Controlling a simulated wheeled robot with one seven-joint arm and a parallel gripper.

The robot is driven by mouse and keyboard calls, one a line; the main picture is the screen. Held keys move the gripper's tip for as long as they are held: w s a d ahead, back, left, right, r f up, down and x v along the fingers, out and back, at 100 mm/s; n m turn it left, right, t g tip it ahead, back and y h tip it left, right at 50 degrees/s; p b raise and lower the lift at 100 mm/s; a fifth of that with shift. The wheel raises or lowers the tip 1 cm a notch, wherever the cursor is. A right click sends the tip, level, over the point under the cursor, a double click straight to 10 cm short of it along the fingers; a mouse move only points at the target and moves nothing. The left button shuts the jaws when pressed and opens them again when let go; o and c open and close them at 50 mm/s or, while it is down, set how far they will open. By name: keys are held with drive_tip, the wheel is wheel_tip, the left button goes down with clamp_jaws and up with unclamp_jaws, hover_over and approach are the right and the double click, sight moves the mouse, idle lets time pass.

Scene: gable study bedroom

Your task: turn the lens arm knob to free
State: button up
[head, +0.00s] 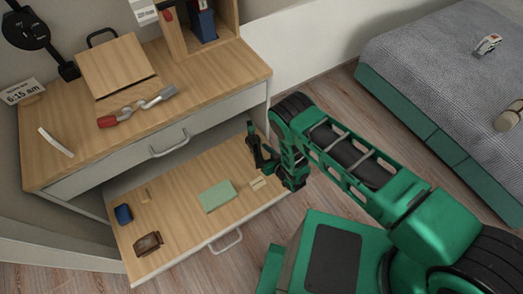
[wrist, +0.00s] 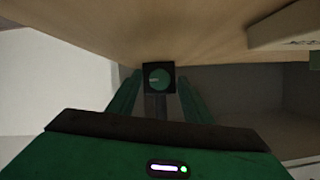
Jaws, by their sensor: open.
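A black lens arm with a round head (head: 27,31) stands at the back left of the desk in the head view; its knob is not clear there. In the wrist view a small dark square block carries a round green knob (wrist: 159,76) with a pale pointer mark toward the left. I cannot read any marking around it. My gripper (head: 256,147) is by the desk's right end, above the pulled-out drawer. In the wrist view its two green fingers stand apart, one on each side below the knob, with nothing held. Whether they touch the block is not clear.
The open drawer (head: 177,222) holds a green notebook (head: 216,196), a brown wallet-like item (head: 148,244) and a blue item (head: 123,214). On the desk (head: 200,87) are a wooden box (head: 116,65), a red-handled tool (head: 115,119) and a clock card (head: 22,92). A bed stands right.

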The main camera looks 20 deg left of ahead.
drive_tip(key=shift+w+a+f, duration=0.15)
drive_tip(key=shift+w+a, duration=0.1)
drive_tip(key=shift+c, duration=0.7)
drive_tip(key=c, duration=0.9)
drive_tip(key=shift+d, duration=0.2)
drive_tip(key=shift+a, duration=0.15)
drive_tip(key=shift+s+a+n+t+h, duration=0.1)
drive_tip(key=shift+n+t+h, duration=0.5)
drive_tip(key=shift+n, duration=0.6)
drive_tip(key=shift+s+a+n+t+h, duration=0.1)
drive_tip(key=shift+n+t+h, duration=0.3)
drive_tip(key=shift+n+t, duration=0.65)
drive_tip(key=shift+n+g, duration=0.25)
drive_tip(key=shift+n, duration=0.1)
